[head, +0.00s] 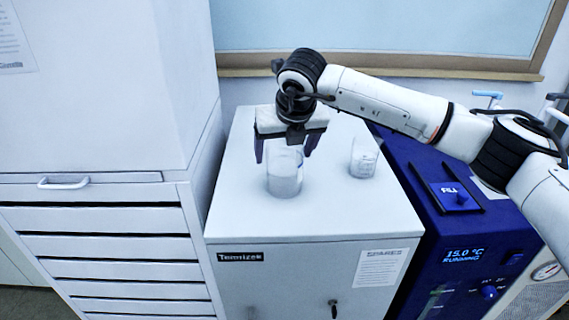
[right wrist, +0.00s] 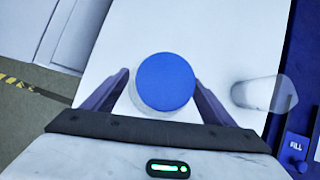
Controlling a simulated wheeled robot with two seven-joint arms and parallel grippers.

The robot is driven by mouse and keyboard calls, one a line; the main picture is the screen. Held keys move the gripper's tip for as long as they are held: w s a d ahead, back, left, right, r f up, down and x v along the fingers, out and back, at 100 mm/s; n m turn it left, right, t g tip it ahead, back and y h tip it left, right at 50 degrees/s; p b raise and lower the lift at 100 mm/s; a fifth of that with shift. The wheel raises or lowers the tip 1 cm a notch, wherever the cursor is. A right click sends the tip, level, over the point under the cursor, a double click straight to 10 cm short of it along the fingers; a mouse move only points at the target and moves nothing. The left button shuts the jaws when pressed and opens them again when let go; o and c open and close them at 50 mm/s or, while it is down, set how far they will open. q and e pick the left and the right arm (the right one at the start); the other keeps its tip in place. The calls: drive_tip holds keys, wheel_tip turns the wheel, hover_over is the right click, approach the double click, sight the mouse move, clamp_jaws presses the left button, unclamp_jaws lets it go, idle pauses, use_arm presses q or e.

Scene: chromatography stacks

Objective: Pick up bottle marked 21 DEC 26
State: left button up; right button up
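A clear bottle with white contents (head: 285,180) stands upright near the left of the white cabinet top. In the right wrist view its round blue cap (right wrist: 165,82) faces the camera, between the fingers. My right gripper (head: 284,156) points down over this bottle, with one dark finger on each side of its upper part. The fingers are spread open, and I cannot tell whether either touches the bottle. No date can be read on it. A second clear vessel with white contents (head: 364,160) stands to the right; its marking is too small to read. My left gripper is not in view.
The white cabinet (head: 235,215) has free top space in front of and behind the bottle. A blue device (head: 440,225) reading 15.0 °C RUNNING adjoins it on the right. A tall white unit with drawers (head: 110,225) stands on the left. A wall and window frame are behind.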

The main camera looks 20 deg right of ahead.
drive_tip(key=c, duration=1.1)
drive_tip(key=shift+r, duration=0.15)
drive_tip(key=shift+c, duration=0.9)
